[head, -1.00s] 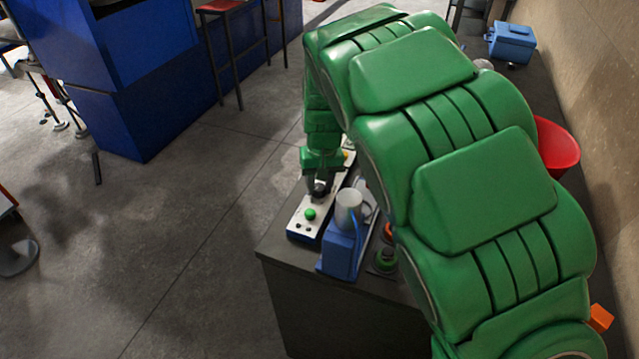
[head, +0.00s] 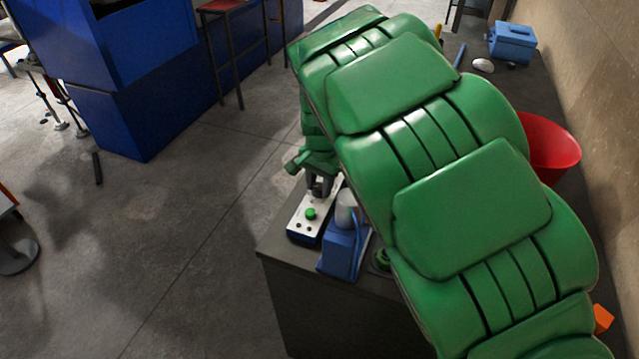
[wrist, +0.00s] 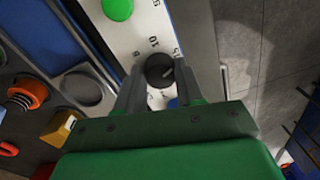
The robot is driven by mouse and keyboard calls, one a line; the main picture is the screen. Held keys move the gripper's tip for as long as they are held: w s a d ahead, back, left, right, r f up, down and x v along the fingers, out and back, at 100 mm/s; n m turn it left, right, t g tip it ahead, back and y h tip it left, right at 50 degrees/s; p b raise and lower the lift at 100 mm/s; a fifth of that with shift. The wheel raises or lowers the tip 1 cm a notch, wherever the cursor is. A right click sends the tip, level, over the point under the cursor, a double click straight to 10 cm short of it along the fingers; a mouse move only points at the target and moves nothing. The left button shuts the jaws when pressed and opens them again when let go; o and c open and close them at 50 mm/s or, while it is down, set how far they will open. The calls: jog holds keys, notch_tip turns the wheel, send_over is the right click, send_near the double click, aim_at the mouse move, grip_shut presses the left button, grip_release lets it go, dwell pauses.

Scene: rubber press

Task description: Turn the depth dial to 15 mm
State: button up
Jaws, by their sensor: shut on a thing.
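The depth dial (wrist: 159,71) is a round black knob on a white control panel (wrist: 125,38). It has a pale pointer line slanting to the upper right in the wrist view, roughly toward the side where a 15 is printed. A 10 is printed just above the knob. Whether the line meets the 15 exactly cannot be told. My gripper (wrist: 159,82) is shut on the dial, one grey finger on each side. In the head view my gripper (head: 319,188) is over the panel (head: 298,228), and it hides the dial.
A green button (head: 310,214) is on the panel near the dial. A blue unit with a grey cylinder (head: 341,250) stands right beside the panel. An orange knob (wrist: 28,94) and a yellow block (wrist: 60,128) show at left in the wrist view. A red bowl (head: 550,145) sits farther back.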

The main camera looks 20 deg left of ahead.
aim_at(321, 188)
jog(key=shift+m, duration=0.3)
jog(key=o, duration=1)
jog(key=shift+o, duration=0.2)
jog(key=shift+r, duration=0.15)
jog(key=shift+d+r, duration=0.2)
jog(key=shift+r, duration=3.6)
